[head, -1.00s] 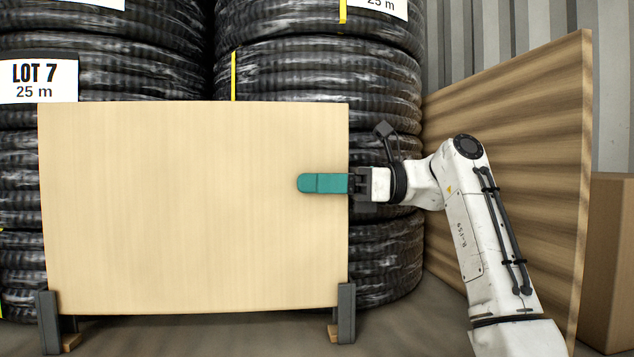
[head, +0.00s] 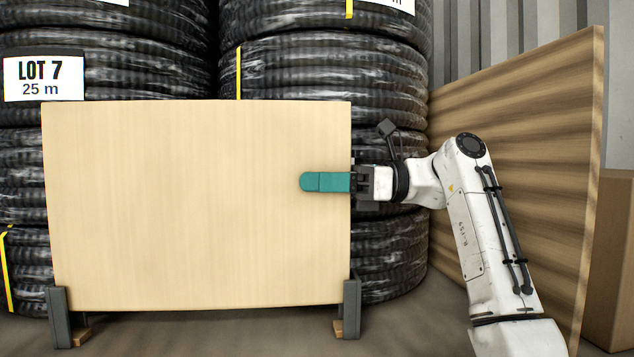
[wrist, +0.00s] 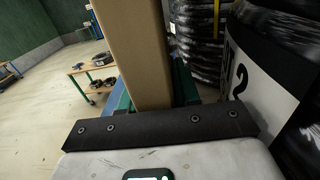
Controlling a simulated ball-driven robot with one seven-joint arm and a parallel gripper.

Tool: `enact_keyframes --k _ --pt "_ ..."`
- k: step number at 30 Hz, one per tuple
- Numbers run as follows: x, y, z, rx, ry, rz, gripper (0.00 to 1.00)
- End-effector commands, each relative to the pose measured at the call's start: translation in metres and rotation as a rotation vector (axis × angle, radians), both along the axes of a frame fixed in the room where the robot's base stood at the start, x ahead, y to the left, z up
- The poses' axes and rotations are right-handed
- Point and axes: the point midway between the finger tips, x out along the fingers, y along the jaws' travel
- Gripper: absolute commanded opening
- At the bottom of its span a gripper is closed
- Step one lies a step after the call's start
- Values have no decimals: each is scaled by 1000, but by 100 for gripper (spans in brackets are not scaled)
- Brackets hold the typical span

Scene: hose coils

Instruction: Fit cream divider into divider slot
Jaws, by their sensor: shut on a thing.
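The cream divider (head: 190,220) is a broad flat panel standing upright in the head view. My gripper (head: 325,182) is shut on its right edge, with one teal finger across the front face. In the wrist view the divider's edge (wrist: 137,50) runs between my teal fingers. The divider slot seems to be the two dark grey uprights, left (head: 60,318) and right (head: 350,308), with small wooden blocks behind them. The uprights stand in front of the divider's lower corners. Its bottom edge shows above the blocks. I cannot tell whether it is seated; the back is hidden.
Tall stacks of black hose coils (head: 325,75) stand close behind the divider, with a LOT 7 label (head: 44,77). A large wooden panel (head: 530,170) and a brown box (head: 612,260) are at the right. The wrist view shows a workbench (wrist: 93,88) and open floor at left.

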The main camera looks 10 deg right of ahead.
Motion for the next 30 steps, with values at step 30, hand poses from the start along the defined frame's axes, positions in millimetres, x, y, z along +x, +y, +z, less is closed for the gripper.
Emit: enact_keyframes --k 30 --pt "2 -5 -19 9 -1 -4 0"
